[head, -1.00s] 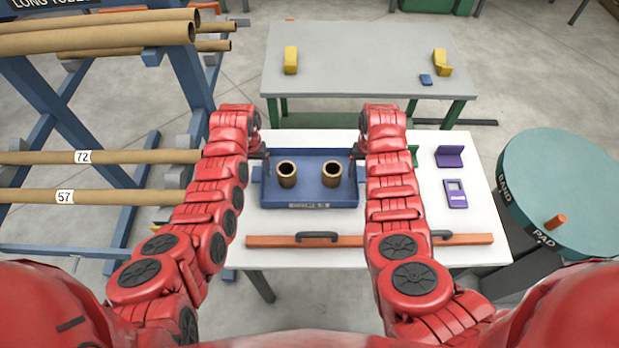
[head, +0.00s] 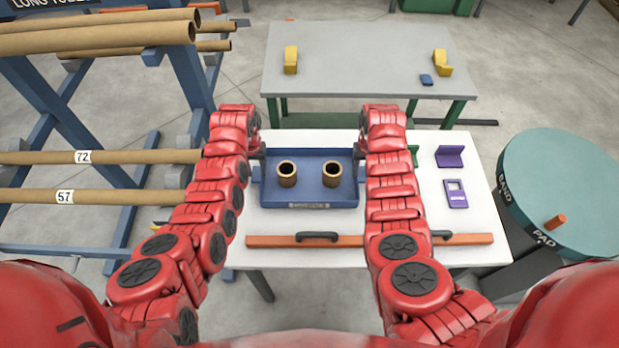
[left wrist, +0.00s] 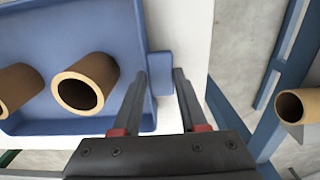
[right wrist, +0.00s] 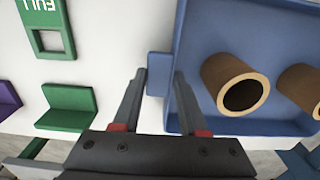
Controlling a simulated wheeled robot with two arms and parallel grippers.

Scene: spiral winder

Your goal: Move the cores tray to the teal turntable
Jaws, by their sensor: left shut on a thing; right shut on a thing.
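The blue cores tray (head: 322,196) lies at the white table's left-middle and holds two upright brown cores (head: 287,174) (head: 331,174). My left gripper (head: 258,155) is at the tray's left side, shut on its side tab, which shows between the fingers in the left wrist view (left wrist: 160,74). My right gripper (head: 359,153) is shut on the tab at the right side, also seen in the right wrist view (right wrist: 158,76). I cannot tell whether the tray touches the table. The teal turntable (head: 575,185) stands right of the table, with an orange peg (head: 556,221) on it.
An orange bar (head: 270,241) with black handles lies along the white table's front. A purple bracket (head: 450,157), a purple plate (head: 456,194) and a green bracket (right wrist: 68,107) lie to the right. A tube rack (head: 100,157) stands left, and a grey table (head: 365,60) stands behind.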

